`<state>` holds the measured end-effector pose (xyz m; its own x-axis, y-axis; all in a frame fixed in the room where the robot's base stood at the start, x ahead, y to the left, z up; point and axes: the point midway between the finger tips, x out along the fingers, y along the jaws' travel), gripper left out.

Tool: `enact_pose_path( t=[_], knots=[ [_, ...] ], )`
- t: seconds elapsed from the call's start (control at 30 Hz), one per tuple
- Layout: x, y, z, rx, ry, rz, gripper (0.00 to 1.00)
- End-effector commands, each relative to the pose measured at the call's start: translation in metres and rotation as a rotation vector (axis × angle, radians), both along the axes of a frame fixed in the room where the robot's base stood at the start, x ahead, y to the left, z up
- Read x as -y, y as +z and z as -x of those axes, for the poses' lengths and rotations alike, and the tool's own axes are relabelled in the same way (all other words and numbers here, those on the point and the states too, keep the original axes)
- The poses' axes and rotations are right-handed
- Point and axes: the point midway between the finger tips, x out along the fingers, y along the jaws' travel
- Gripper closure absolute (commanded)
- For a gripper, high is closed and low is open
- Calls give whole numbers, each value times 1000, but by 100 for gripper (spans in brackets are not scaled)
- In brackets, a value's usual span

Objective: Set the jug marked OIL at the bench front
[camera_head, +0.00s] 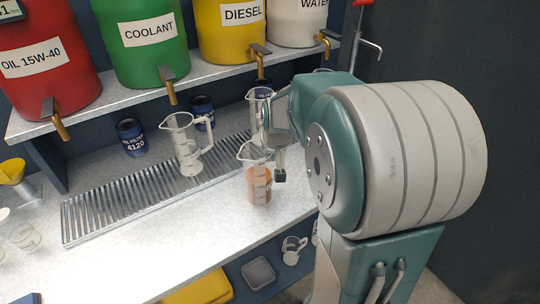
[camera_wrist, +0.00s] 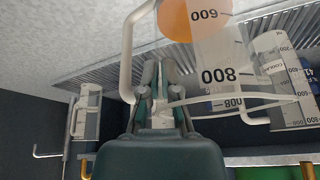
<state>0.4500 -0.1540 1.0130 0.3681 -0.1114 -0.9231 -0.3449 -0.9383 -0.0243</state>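A clear jug with orange-brown liquid (camera_head: 259,187) is upright at the bench's front part, in front of the metal grate. I cannot read an OIL mark on it. In the wrist view the jug (camera_wrist: 215,50) appears upside down, with 600 and 800 marks and its white handle (camera_wrist: 126,60) to the left. My gripper (camera_head: 279,176) is at the jug's right side in the head view. In the wrist view my gripper's fingers (camera_wrist: 160,72) are close together between handle and jug body. Whether they pinch the handle is hidden.
A clear jug (camera_head: 186,148) stands on the grate (camera_head: 110,203), and another jug (camera_head: 256,100) stands behind my gripper. Oil filters (camera_head: 131,137) stand at the back. Drums with taps line the shelf above. Below the front edge are a grey bin (camera_head: 258,272) and a cup (camera_head: 292,250).

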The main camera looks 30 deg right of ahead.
Motion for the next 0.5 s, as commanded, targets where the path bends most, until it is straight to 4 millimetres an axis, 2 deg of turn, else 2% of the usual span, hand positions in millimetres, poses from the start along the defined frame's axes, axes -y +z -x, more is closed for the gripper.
enact_pose_path(
  t=[0.3, 0.37, 0.4, 0.5],
  knots=[
    [-3, -1, 0, 2, 1, 3, 100],
    [-3, -2, 0, 0, 1, 3, 75],
    [-3, -2, 0, 0, 1, 3, 57],
    [-2, -2, 0, -1, 0, 2, 57]
  ],
)
